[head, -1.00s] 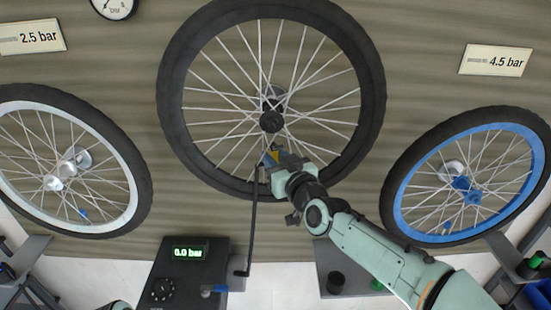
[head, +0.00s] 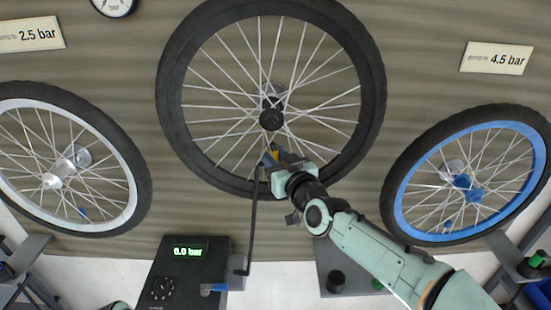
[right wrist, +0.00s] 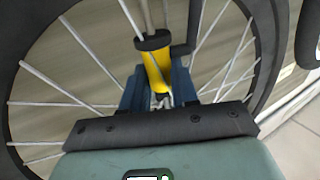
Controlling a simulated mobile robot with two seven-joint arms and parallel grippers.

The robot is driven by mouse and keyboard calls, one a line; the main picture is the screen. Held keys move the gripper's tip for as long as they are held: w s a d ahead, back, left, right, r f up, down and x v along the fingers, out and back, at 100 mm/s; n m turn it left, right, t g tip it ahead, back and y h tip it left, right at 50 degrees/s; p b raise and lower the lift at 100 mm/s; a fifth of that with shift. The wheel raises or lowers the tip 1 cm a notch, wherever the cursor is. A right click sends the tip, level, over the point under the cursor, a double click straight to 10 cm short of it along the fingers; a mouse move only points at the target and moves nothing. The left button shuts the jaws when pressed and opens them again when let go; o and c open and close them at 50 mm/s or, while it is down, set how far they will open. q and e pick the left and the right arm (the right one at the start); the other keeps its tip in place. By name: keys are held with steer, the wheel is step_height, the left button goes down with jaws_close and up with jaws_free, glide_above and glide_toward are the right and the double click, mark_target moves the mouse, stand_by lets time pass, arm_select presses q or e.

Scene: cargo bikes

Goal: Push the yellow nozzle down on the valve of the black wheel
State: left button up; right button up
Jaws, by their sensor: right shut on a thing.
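The black wheel (head: 172,95) hangs in the middle of the head view, with a black rim and pale spokes. My right gripper (head: 272,158) is at its lower rim, inside the spoke area. It is shut on the yellow nozzle (right wrist: 156,70), which stands between the blue jaws in the right wrist view. The nozzle has a black collar at its upper end, and a thin grey rod runs up from there. I cannot make out the valve or tell whether the nozzle touches it. A black hose (head: 252,220) runs down from near the gripper. My left gripper is out of view.
A black pump unit (head: 170,270) reading 0.0 bar stands below left. A white-rimmed wheel (head: 130,195) is at the left and a blue-rimmed wheel (head: 402,205) at the right, close to my right arm. Spokes surround the right gripper.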

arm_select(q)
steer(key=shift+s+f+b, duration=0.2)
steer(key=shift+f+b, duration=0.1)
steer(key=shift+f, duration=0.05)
arm_select(e)
steer(key=shift+f, duration=0.35)
stand_by(0.5)
steer(key=o, duration=1.2)
steer(key=shift+c, duration=0.2)
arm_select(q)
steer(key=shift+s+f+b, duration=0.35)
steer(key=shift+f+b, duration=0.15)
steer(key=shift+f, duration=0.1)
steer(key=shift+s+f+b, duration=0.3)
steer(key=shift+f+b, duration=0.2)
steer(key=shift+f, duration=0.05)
arm_select(e)
steer(key=v, duration=1)
